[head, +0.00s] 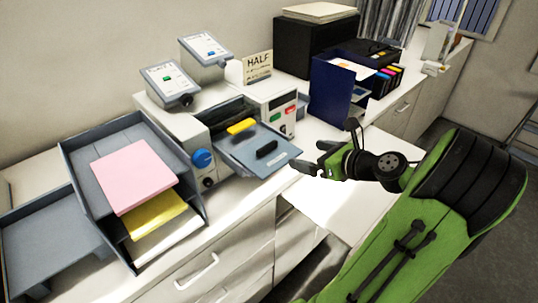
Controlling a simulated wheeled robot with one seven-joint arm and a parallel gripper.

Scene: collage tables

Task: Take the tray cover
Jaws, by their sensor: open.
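A flat blue-grey panel (280,160) with a raised black handle (266,149) sticks out from the front of a white and grey machine (183,125); it looks like the tray cover. A yellow block (241,126) shows behind the handle, near the machine's dark opening. My gripper (309,160) is open and empty, just right of the panel's front right corner. It appears apart from the handle. Whether a finger touches the panel's edge cannot be told.
A stacked paper tray (79,171) with pink and yellow paper stands left. A navy file holder (330,95) and a black printer (365,62) stand at the back right. Counter right of my gripper is mostly clear.

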